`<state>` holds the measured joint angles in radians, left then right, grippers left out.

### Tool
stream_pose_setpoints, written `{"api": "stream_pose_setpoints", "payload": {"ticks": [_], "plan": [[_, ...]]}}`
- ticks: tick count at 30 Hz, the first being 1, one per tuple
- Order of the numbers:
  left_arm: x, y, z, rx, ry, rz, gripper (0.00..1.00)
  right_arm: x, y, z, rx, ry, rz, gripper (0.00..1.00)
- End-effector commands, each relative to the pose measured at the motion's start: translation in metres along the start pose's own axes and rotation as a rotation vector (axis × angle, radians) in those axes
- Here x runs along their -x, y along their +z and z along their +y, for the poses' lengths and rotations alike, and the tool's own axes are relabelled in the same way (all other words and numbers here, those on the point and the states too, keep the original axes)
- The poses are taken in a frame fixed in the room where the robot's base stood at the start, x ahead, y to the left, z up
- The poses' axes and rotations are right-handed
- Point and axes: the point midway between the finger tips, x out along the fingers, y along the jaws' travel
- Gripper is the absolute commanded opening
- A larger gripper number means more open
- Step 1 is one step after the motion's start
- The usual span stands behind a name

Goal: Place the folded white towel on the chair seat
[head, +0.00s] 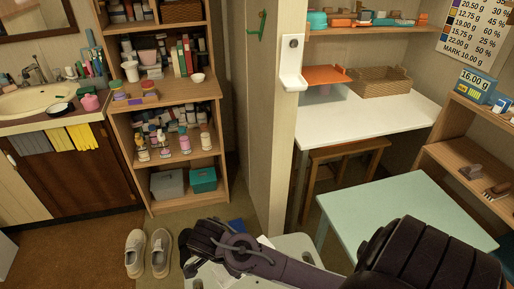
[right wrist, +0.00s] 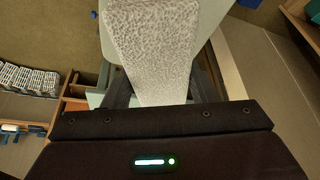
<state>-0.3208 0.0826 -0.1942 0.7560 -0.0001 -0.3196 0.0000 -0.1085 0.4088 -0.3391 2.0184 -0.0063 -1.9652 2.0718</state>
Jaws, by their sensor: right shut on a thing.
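The folded white towel (right wrist: 155,45) is a pale, speckled block filling the top middle of the right wrist view. My right gripper (right wrist: 158,82) is shut on its near end, one dark finger on each side. In the head view my right arm reaches in from the lower right, and its dark wrist end covers what lies beneath. A pale surface with rounded corners (head: 300,243) shows partly behind that arm; I cannot tell for sure whether it is the chair seat. A pale green surface (right wrist: 227,60) also shows behind the towel in the right wrist view. My left gripper is not in view.
A mint-green table (head: 385,205) stands at the right, near my arm. A wall post (head: 270,130) rises behind the pale surface. A white desk (head: 370,118) has a wooden stool (head: 348,150) under it. Shoes (head: 160,252) lie on the floor by a filled shelf (head: 168,105).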

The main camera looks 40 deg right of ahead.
Motion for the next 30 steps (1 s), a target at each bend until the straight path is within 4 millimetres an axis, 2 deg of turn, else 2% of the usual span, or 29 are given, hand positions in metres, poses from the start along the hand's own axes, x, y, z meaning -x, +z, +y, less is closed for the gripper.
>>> {"api": "stream_pose_setpoints", "payload": {"ticks": [1,3,6,10,14,24,30], "plan": [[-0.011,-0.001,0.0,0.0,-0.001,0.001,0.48,-0.021,-0.005,0.002,-0.09,0.04,0.0,0.28],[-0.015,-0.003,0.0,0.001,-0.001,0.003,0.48,-0.036,-0.015,0.003,-0.196,0.084,-0.001,0.28],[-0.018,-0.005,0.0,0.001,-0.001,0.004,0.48,-0.05,-0.025,0.004,-0.298,0.126,-0.003,0.28],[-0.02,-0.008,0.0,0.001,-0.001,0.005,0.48,-0.063,-0.028,0.005,-0.351,0.147,-0.002,0.28],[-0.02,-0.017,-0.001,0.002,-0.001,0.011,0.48,-0.088,-0.018,0.006,-0.354,0.152,-0.002,0.28],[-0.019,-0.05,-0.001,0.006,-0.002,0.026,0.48,-0.172,0.017,0.005,-0.351,0.149,-0.002,0.28],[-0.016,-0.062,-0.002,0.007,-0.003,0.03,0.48,-0.197,0.029,0.004,-0.349,0.145,-0.003,0.28]]}}
